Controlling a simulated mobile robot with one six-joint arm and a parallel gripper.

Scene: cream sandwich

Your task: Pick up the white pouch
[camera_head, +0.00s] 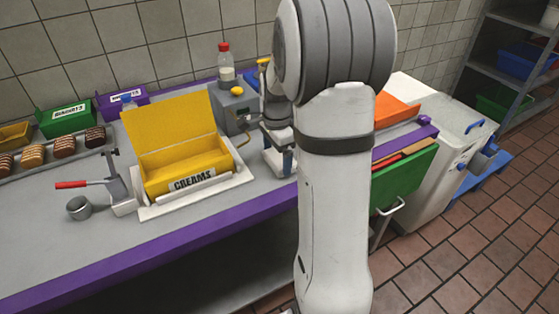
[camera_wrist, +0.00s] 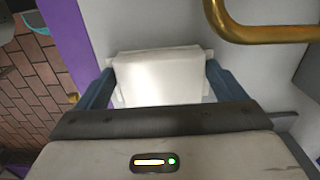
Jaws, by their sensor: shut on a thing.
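The white pouch (camera_wrist: 160,75) shows in the wrist view as a pale, flat-faced block between the two blue-grey fingers. My gripper (camera_wrist: 158,84) is shut on it, with one finger at its left side and one at its right. In the head view my gripper (camera_head: 284,160) is low over the right part of the counter, partly hidden by my arm. I cannot clearly make out the pouch there. From these views I cannot tell whether the pouch still touches the surface below.
An open yellow CREAMS box (camera_head: 185,165) stands left of my gripper. A grey machine (camera_head: 236,108) is behind, and a brass tube (camera_wrist: 255,33) runs close by. The front counter is clear.

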